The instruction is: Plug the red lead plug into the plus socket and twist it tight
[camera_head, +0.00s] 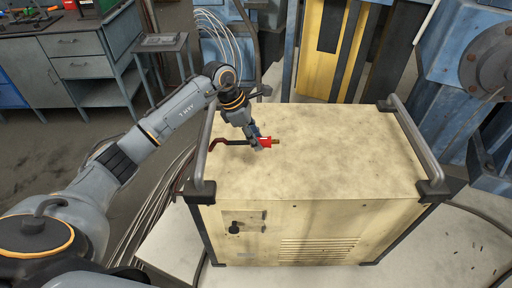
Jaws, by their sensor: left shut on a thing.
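The red lead plug (266,143) has a brass-coloured tip pointing right. My left gripper (259,144) is shut on it, over the top of the cream metal box (330,160). Whether the plug touches the top is hard to tell. A dark and red lead (228,143) runs from the plug to the left edge of the box. The front of the box has a small panel with a dark round fitting (234,228). The plus socket cannot be made out at this size. My right gripper is not in view.
Grey tube handles stand at the left (205,150) and right (418,145) edges of the box. The rest of its top is clear. A grey workbench (75,45) is at the back left. Blue machinery (480,70) stands close on the right.

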